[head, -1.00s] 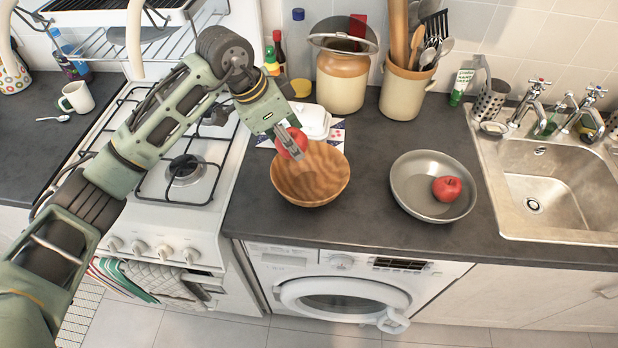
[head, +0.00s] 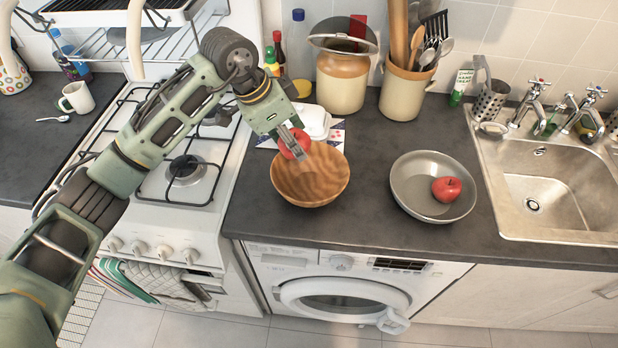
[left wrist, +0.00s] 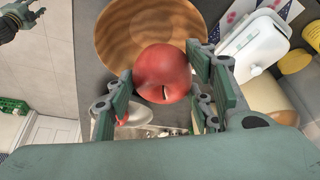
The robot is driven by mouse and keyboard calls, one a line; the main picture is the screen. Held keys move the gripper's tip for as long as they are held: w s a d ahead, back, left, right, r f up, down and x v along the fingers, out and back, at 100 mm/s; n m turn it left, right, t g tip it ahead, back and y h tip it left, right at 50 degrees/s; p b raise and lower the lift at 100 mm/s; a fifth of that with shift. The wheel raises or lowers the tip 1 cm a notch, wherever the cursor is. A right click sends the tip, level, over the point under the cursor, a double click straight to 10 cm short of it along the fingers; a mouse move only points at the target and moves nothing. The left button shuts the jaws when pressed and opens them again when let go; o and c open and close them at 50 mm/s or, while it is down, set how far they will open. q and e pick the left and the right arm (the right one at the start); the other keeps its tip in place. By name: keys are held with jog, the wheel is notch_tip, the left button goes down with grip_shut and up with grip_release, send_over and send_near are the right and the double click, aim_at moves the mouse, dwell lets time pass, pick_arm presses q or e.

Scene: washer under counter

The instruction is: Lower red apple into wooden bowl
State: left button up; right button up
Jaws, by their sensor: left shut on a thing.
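My left gripper (head: 298,144) is shut on a red apple (head: 292,147) at the back rim of the wooden bowl (head: 310,190). In the left wrist view the apple (left wrist: 162,72) sits between the two fingers (left wrist: 158,88), with the bowl (left wrist: 120,35) beyond it. I cannot tell whether the apple touches the bowl. The inside of the bowl that shows looks empty. A second red apple (head: 447,189) lies in a metal pan (head: 410,195) to the right. My right gripper appears at the upper left of the left wrist view (left wrist: 18,18), too small to read.
A gas stove (head: 150,215) stands left of the bowl. A white lidded container (head: 312,121) and a large jar (head: 342,80) are behind it. A utensil crock (head: 407,90) stands further right, and a sink (head: 560,195) is at the far right. The counter between bowl and pan is clear.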

pick_arm(q)
jog(key=b, duration=0.3)
send_over(295, 182)
jog(key=shift+f, duration=2.8)
jog(key=shift+f+b, duration=0.55)
jog(key=shift+f, duration=0.4)
jog(key=o, duration=1.3)
jog(key=shift+o, duration=0.2)
